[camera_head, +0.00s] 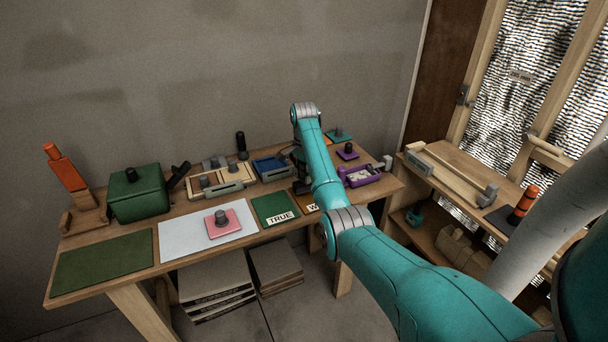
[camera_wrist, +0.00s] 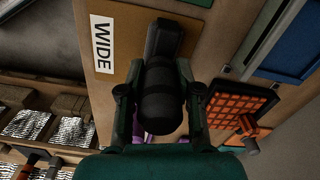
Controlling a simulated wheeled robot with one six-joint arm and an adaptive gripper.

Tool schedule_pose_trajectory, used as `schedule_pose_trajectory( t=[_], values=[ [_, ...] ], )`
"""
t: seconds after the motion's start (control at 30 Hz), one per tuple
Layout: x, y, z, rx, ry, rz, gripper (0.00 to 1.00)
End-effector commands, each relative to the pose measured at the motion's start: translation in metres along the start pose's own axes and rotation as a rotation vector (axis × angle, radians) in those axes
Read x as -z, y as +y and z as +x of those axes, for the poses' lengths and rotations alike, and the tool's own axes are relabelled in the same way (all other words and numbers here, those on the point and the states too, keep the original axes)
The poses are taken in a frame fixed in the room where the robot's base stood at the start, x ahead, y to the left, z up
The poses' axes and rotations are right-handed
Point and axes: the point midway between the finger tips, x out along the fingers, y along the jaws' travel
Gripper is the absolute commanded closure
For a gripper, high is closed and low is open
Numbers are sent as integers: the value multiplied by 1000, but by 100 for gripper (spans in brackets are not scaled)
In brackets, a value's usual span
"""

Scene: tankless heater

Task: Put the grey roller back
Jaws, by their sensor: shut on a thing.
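My gripper (camera_wrist: 160,100) is shut on a dark, nearly black cylindrical piece (camera_wrist: 162,85), with a finger on each side of it. A narrower dark part extends from it toward the top of the wrist view. I cannot tell for sure whether this is the grey roller. It is in front of the brown board marked WIDE (camera_wrist: 128,28); I cannot tell whether they touch.
The bench holds a green board marked TRUE (camera_head: 272,208), a pink plate with a grey knob (camera_head: 222,228), a blue tray (camera_head: 272,167) and a purple tray (camera_head: 362,180). An orange grid (camera_wrist: 240,108) lies right of the gripper. The dark green mat (camera_head: 105,262) is clear.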

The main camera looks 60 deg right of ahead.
Motion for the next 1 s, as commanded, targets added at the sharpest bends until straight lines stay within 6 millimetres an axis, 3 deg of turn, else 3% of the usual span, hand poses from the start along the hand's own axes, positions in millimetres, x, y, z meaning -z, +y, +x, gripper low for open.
schedule_pose_trajectory(
  t=[0.6, 0.63, 0.73, 1.0],
  values=[
    [0, 0, 8, 0, 0, 0, 99],
    [0, 0, 8, 1, 0, 0, 61],
    [0, 0, 8, 1, 0, 0, 37],
    [0, 0, 8, 0, 0, 0, 37]
  ],
)
